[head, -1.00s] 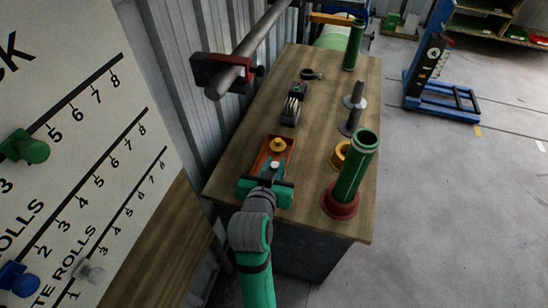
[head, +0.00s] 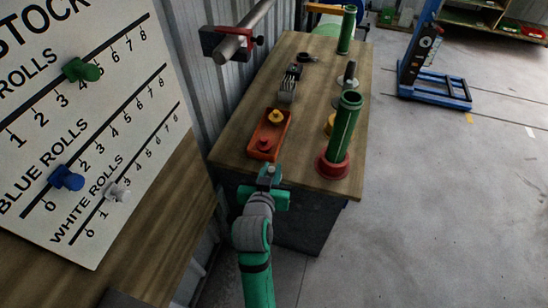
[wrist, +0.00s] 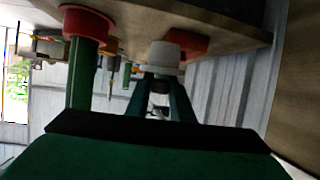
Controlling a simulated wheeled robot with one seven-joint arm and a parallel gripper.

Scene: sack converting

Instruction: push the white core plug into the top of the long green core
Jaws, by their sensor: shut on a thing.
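My gripper (head: 268,180) is shut on the white core plug (wrist: 163,55), which sits between the fingertips in the wrist view. In the head view the plug (head: 270,169) shows small and pale at the fingertips, in front of the bench's near edge. The long green core (head: 344,128) stands upright in a red base (head: 333,166) at the bench's near right corner, to the right of my gripper. Its top end is open and looks empty. The wrist view shows the core (wrist: 84,75) upside down, left of the plug and apart from it.
An orange tray (head: 262,155) with a yellow plug (head: 274,117) and a red plug (head: 264,144) lies on the wooden bench (head: 235,135). A yellow ring, grey posts and another green core (head: 347,30) stand beyond. A stock board (head: 80,130) is at left; open floor lies right.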

